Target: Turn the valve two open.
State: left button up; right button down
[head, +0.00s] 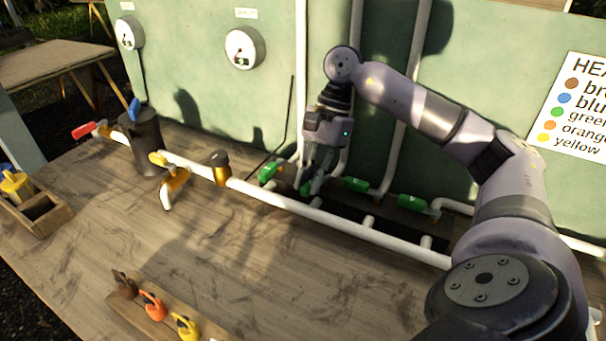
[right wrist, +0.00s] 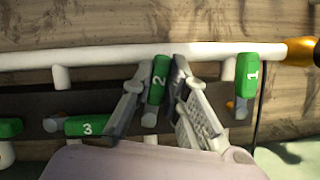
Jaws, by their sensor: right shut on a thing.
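Valve two is a green handle marked 2 (right wrist: 157,82) in the right wrist view. It lies between the two fingers of my right gripper (right wrist: 163,85), roughly square to the long white pipe. In the head view my right gripper (head: 314,186) reaches down to the valve row and is shut on this handle, mostly hiding it. The green handle marked 1 (right wrist: 247,82) stands about parallel to it. The green handle marked 3 (right wrist: 90,126) lies along the long pipe. My left gripper is not in view.
The long white pipe (head: 345,223) runs across the wooden table. Another green handle (head: 411,202) is at right. A dark cylinder (head: 140,140) and a yellow-handled valve (head: 172,176) stand at left. Coloured tags (head: 152,304) lie in front. Vertical pipes rise along the green wall behind.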

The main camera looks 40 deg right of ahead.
jog(key=shift+s+d+n+g, duration=0.1)
jog(key=shift+s+n+g, duration=0.2)
jog(key=shift+n, duration=0.4)
jog(key=shift+s+d+n+g, duration=0.1)
jog(key=shift+s+n+g, duration=0.15)
jog(key=shift+n, duration=0.45)
jog(key=c, duration=1.6)
grip_release()
jog(key=shift+s, duration=0.1)
jog(key=shift+o, duration=0.2)
jog(key=v, duration=1.2)
jog(key=shift+a, duration=0.25)
jog(key=shift+r, duration=0.1)
